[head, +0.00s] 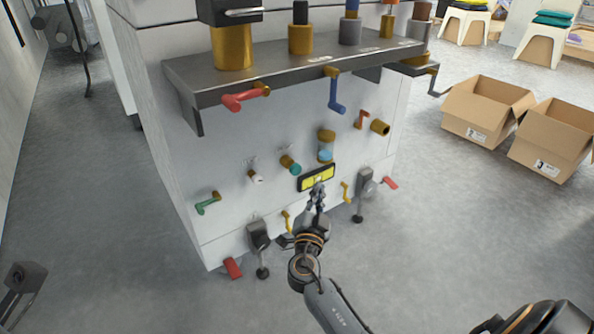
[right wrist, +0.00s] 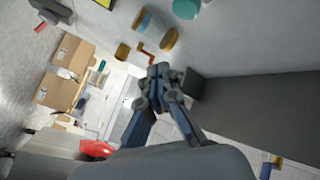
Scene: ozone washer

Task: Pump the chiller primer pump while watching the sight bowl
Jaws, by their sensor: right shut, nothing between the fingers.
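The sight bowl (head: 326,147) is a clear cylinder with a gold cap and blue content, upright on the white machine front; it also shows in the right wrist view (right wrist: 143,20). A teal round knob (head: 291,166) sits left of it and a yellow panel in a black frame (head: 317,178) just below. I cannot tell which fitting is the primer pump. My right gripper (head: 319,189) is shut and empty, overlapping the lower edge of the yellow panel; contact cannot be judged. Its fingers show in the right wrist view (right wrist: 162,76).
A dark shelf (head: 290,62) juts out above, with a red-handled lever (head: 245,97) and a blue lever (head: 335,92) at its edge. A green lever (head: 207,203) and grey pedal-like fittings (head: 258,236) are lower down. Cardboard boxes (head: 487,110) stand right; floor is clear between.

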